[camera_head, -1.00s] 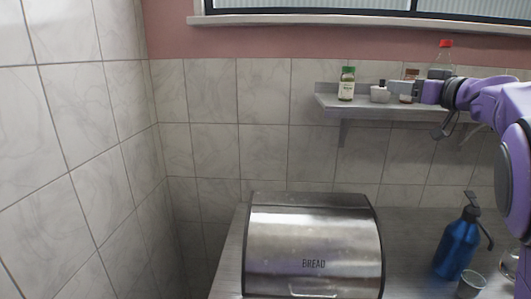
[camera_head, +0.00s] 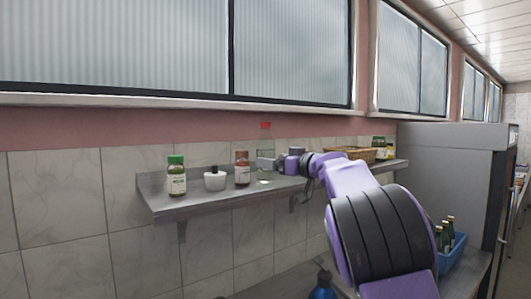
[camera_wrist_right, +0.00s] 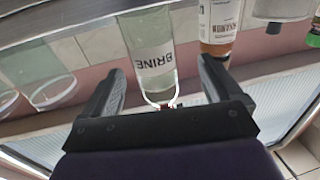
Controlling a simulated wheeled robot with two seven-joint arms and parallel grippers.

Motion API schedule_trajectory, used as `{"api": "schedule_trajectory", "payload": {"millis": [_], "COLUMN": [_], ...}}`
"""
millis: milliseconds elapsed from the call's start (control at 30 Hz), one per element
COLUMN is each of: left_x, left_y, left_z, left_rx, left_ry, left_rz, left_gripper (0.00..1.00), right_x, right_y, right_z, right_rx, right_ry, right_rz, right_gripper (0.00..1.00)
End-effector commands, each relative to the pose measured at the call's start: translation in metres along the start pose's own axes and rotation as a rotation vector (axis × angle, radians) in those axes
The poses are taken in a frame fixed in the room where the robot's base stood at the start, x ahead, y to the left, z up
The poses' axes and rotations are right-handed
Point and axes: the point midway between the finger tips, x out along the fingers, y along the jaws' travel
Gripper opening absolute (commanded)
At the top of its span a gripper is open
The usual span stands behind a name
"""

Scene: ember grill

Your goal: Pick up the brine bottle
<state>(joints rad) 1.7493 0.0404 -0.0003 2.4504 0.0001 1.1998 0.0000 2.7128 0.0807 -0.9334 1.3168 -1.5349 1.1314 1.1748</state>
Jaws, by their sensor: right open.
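The brine bottle (camera_head: 265,143) is clear with a red cap and stands on the wall shelf (camera_head: 205,207). My left gripper is in neither current view.
A brown-capped jar (camera_head: 242,169) stands close beside the bottle, then a white pot (camera_head: 215,181) and a green-capped jar (camera_head: 176,178). A wicker basket (camera_head: 350,154) is farther right on the shelf. A blue crate (camera_head: 456,252) with bottles and a blue bottle (camera_head: 322,286) are below.

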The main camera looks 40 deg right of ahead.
Motion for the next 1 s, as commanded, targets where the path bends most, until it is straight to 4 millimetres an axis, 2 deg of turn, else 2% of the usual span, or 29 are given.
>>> {"api": "schedule_trajectory", "payload": {"millis": [33,100,200,300,467,500,633,1000], "left_x": [-0.012,-0.022,-0.026,-0.028,-0.026,-0.026,-0.026,-0.025], "left_y": [-0.001,-0.002,-0.002,-0.002,-0.002,-0.002,-0.002,-0.002], "left_z": [-0.005,-0.009,-0.011,-0.012,-0.011,-0.011,-0.011,-0.011], "left_rx": [0.000,0.000,0.000,0.000,0.000,0.000,0.000,0.000], "left_ry": [0.000,0.001,0.001,0.001,0.001,0.001,0.001,0.001], "left_rz": [0.000,0.001,0.001,0.001,0.001,0.001,0.001,0.001], "left_gripper": [0.43,0.43,0.43,0.43,0.43,0.43,0.43,0.43], "right_x": [0.009,0.024,0.041,0.048,0.048,0.048,0.048,0.049], "right_y": [0.003,0.005,0.004,0.003,0.003,0.003,0.003,0.002], "right_z": [-0.006,-0.008,-0.005,-0.002,-0.001,-0.001,-0.001,-0.004], "right_rx": [0.003,0.002,0.000,0.001,0.001,0.001,0.001,0.000], "right_ry": [-0.002,-0.003,-0.002,-0.001,0.000,0.000,0.000,0.000], "right_rz": [-0.001,-0.003,-0.005,-0.005,-0.005,-0.005,-0.005,-0.006], "right_gripper": [0.92,0.92,0.92,0.92,0.92,0.89,0.47,0.45]}}
